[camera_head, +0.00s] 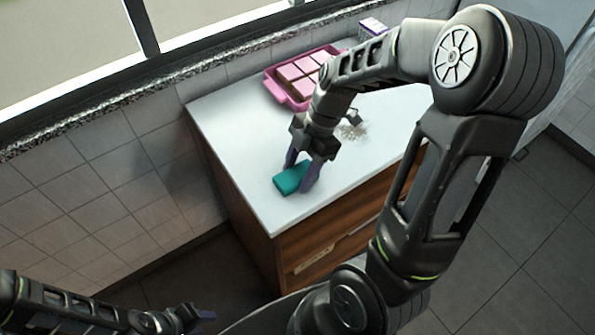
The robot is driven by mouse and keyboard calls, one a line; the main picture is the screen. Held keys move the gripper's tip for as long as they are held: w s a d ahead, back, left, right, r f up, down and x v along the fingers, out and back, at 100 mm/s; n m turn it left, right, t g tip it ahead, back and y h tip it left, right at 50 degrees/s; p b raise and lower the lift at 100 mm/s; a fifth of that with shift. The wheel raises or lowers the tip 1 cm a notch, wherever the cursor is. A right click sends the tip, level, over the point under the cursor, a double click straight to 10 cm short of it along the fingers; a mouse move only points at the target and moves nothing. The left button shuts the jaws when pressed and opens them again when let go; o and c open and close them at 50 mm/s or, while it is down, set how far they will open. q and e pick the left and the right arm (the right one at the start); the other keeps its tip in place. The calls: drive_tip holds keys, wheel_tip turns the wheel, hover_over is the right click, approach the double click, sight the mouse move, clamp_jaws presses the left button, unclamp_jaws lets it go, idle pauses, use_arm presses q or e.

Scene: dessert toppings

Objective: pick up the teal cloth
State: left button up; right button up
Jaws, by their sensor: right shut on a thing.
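The teal cloth (290,180) is a small folded block near the front left corner of the white countertop. My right gripper (301,176) reaches down over it and is shut on it, with one finger on each side. The cloth looks level and at or very near the counter surface; I cannot tell whether it touches. My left gripper (196,318) is low at the bottom edge of the view, away from the counter. Its fingers are small and partly cut off, so its opening is unclear.
A tiled wall and window ledge border the left.

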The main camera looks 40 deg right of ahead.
sight(298, 173)
drive_tip(key=shift+r, duration=0.35)
wheel_tip(298, 173, up, 10)
drive_tip(key=shift+f+b, duration=0.2)
drive_tip(key=shift+b, duration=0.15)
